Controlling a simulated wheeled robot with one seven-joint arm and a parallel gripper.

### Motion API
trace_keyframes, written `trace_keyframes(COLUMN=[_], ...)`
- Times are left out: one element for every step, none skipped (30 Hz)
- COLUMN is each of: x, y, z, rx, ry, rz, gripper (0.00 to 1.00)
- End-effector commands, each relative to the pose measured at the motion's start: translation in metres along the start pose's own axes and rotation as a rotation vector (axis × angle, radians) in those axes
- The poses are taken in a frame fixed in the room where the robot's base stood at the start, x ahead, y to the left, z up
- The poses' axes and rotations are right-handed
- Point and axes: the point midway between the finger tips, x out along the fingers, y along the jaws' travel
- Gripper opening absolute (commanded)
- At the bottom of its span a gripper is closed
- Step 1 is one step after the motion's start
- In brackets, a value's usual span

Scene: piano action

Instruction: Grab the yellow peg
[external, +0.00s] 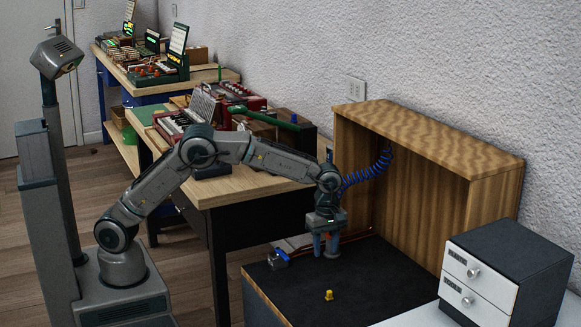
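The yellow peg (328,295) is a small yellow piece on the dark work surface (365,285), near its front middle. It looks upright, with a wider lower part. My gripper (326,254) points down over the same surface, behind the peg in the picture and apart from it. Its two fingers show a gap between them, and nothing is seen held there.
A small grey block with a blue top (279,257) sits at the surface's left edge. A wooden hood (430,140) encloses the back and right. A blue coiled cable (366,172) hangs by my wrist. A white-fronted drawer unit (478,278) stands right. Room around the peg is clear.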

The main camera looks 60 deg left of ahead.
Motion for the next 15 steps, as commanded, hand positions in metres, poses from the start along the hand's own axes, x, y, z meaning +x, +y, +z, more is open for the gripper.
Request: trace_keyframes(x=[-0.002, -0.001, 0.000, 0.002, 0.005, 0.011, 0.015, 0.021, 0.029, 0.035, 0.042, 0.051, 0.057, 0.062, 0.069], y=[0.002, 0.003, 0.004, 0.004, 0.004, 0.005, 0.005, 0.005, 0.004, 0.004, 0.004, 0.004, 0.004, 0.005, 0.005], z=[0.007, 0.011, 0.013, 0.015, 0.016, 0.016, 0.016, 0.016, 0.016, 0.016, 0.016, 0.016, 0.016, 0.016, 0.015], rx=[-0.021, -0.033, -0.045, -0.051, -0.056, -0.060, -0.061, -0.061, -0.060, -0.060, -0.060, -0.060, -0.060, -0.059, -0.059], ry=[0.005, 0.006, 0.007, 0.008, 0.008, 0.008, 0.008, 0.008, 0.008, 0.008, 0.008, 0.008, 0.008, 0.007, 0.007], rz=[-0.001, 0.000, 0.000, 0.000, -0.001, -0.001, -0.001, -0.001, -0.002, -0.002, -0.002, -0.003, -0.002, -0.002, -0.002], gripper=[0.40, 0.40, 0.40, 0.40, 0.40, 0.40, 0.40, 0.40, 0.40, 0.40, 0.40, 0.40, 0.40, 0.40, 0.40])
